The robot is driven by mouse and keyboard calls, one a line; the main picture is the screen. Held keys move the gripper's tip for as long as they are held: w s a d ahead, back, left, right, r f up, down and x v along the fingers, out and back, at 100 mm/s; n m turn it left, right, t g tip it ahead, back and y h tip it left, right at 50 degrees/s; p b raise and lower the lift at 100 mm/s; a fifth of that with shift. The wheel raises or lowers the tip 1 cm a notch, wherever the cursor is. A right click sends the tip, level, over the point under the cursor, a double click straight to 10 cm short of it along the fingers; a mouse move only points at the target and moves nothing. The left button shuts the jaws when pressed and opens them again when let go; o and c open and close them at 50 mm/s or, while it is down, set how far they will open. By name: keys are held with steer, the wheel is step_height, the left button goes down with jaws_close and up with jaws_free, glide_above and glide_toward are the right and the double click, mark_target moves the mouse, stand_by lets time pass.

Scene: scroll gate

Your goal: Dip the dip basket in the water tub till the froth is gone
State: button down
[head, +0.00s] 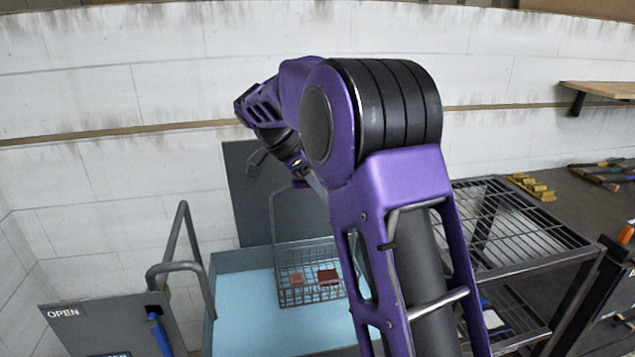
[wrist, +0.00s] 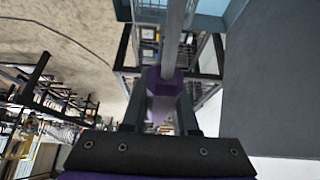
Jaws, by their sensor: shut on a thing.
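The dip basket (head: 310,292) is a wire basket holding reddish-brown pieces (head: 328,277). It is at the water tub (head: 226,262), which holds pale blue water (head: 245,300). I cannot tell how deep the basket sits, and no froth is clearly visible. My gripper (head: 300,172) is above the basket, partly hidden by my purple arm, and shut on its tall grey handle (head: 272,215). In the wrist view a grey bar (wrist: 175,45), likely this handle, runs up from between my fingers (wrist: 160,118). My arm hides the tub's right side.
A dark grey panel (head: 245,195) stands behind the tub. A bent grey tube (head: 183,267) and a panel marked OPEN (head: 90,325) with a blue handle (head: 158,332) are at left. A wire-shelf rack (head: 520,235) stands close at right. A white wall (head: 120,80) is behind.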

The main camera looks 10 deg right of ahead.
steer(key=f+b, duration=0.3)
steer(key=f, duration=0.2)
steer(key=f+b, duration=0.3)
steer(key=f, duration=0.2)
steer(key=f+b, duration=0.4)
steer(key=f, duration=0.1)
steer(key=shift+w, duration=0.25)
step_height(320, 180, down, 16)
steer(key=shift+r, duration=0.15)
stand_by(0.8)
stand_by(4.6)
